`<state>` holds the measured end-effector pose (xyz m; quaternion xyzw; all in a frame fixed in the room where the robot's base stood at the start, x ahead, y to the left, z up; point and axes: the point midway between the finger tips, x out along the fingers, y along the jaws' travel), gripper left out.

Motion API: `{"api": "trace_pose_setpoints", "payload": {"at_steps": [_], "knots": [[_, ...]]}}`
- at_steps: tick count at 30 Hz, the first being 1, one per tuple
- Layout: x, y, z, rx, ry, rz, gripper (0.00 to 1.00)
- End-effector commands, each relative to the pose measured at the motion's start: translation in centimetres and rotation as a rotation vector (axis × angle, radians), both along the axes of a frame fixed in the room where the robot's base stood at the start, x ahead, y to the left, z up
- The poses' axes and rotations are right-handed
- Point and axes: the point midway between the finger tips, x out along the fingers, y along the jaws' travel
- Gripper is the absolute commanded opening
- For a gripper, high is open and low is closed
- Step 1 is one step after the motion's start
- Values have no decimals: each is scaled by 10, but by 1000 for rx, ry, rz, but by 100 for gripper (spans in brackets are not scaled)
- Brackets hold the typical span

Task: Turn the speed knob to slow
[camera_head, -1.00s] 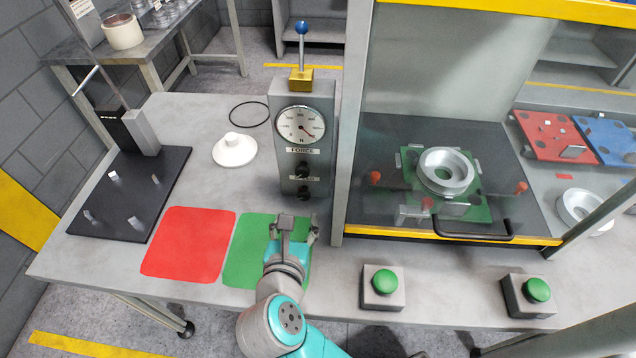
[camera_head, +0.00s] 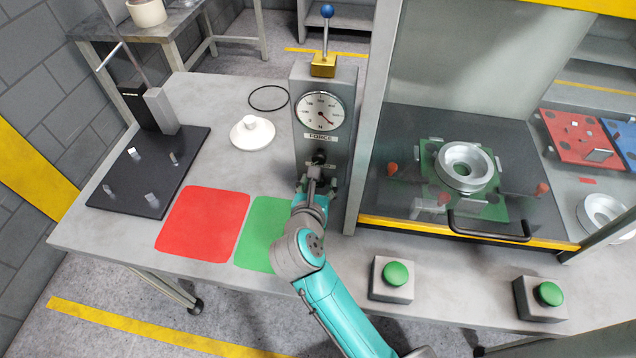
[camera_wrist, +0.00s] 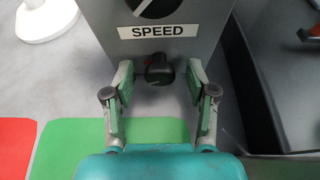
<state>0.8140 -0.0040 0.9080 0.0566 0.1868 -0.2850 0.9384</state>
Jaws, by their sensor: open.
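The grey control box (camera_head: 343,110) stands on the table with a gauge, a FORCE label and two dark knobs. In the wrist view, the SPEED label (camera_wrist: 158,31) lies between a black dial with a white pointer line (camera_wrist: 155,5), cut off by the top edge, and a lower black knob (camera_wrist: 158,70) with a small reddish mark. My gripper (camera_wrist: 160,74) is open, its fingers on either side of the lower knob, with visible gaps. In the head view my gripper (camera_head: 314,180) is in front of the box and hides the lower knob.
The glazed press (camera_head: 490,228) with its yellow front edge stands close on the right. Green push buttons (camera_head: 396,274) sit at the table's front. Red (camera_head: 203,222) and green (camera_head: 262,232) mats and a white part (camera_head: 252,135) lie left of the box.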

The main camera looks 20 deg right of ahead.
Motion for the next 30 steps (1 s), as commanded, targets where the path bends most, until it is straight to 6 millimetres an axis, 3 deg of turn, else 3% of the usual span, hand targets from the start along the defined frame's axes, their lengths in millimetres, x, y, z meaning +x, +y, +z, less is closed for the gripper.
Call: {"api": "trace_pose_setpoints", "payload": {"at_steps": [8,15,22,30], "knots": [[1,-1,0,0,0,1,57],[1,-1,0,0,0,1,0],[2,1,-1,-43,28,2,0],[3,3,-1,-269,179,3,0]]}}
